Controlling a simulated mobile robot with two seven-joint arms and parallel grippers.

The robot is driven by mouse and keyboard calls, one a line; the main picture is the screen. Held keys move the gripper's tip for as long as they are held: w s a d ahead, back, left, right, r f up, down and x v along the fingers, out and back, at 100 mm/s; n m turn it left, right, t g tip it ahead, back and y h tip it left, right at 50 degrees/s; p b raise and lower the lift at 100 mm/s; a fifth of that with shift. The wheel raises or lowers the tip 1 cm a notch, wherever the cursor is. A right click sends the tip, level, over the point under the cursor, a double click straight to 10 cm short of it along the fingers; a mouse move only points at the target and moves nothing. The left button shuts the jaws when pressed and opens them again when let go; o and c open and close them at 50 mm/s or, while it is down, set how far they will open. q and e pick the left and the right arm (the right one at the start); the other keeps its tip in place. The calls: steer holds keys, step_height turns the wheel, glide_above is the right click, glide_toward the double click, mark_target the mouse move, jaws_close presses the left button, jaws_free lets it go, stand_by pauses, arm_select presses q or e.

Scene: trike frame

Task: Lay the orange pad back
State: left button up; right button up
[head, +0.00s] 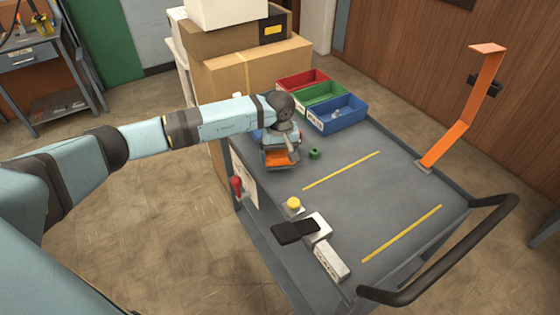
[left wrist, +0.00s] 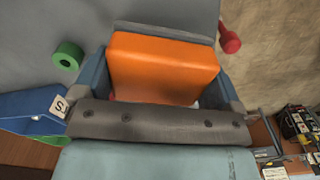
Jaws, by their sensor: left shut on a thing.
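The orange pad (head: 280,159) is at the left edge of the grey cart's top, under my left gripper (head: 281,150). In the left wrist view the orange pad (left wrist: 163,68) fills the space between the blue-grey fingers of my left gripper (left wrist: 160,82). The gripper is shut on it. A thin grey strip (left wrist: 163,33) runs along the pad's far edge. I cannot tell whether the pad touches the cart top, as its underside is hidden. My right gripper is in neither view.
A green ring (head: 314,154) lies right of the pad. Red (head: 301,78), green (head: 318,93) and blue (head: 337,114) bins stand behind. A yellow button (head: 293,204), black slab (head: 296,232) and tall orange bracket (head: 455,133) are on the cart (head: 370,190). A red handle (head: 237,186) sticks out at its left side.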

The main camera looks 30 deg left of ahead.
mark_target(280, 161)
arm_select(q)
step_height(280, 161, down, 4)
steer(key=shift+r, duration=0.25)
steer(key=shift+f, duration=0.2)
steer(key=o, duration=0.6)
steer(key=shift+r, duration=0.15)
steer(key=shift+r, duration=0.25)
step_height(280, 161, up, 12)
steer(key=shift+f, duration=0.15)
